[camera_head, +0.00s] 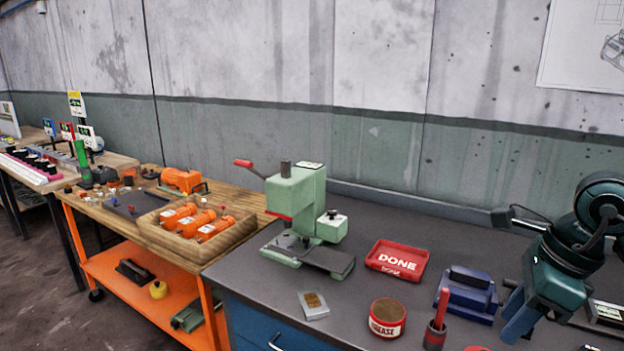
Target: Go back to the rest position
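My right gripper (519,318) hangs at the lower right, at the end of my dark teal arm. Its blue fingers point down and left over the grey bench top (370,225). The fingers overlap in this view, so I cannot tell whether they are apart, and nothing shows clearly between them. It is to the right of a dark blue block-shaped fixture (468,293). My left gripper is out of view. A pale green press (300,200) with a red-tipped lever stands on the bench's left part. A red tray marked DONE (397,262) lies right of it and looks empty.
A red grease tin (387,318), a cup with a red-handled tool (435,335) and a small plate (313,305) are near the front. An orange cart (130,270) carries a wooden tray (200,240) of orange parts. The wall is behind the bench.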

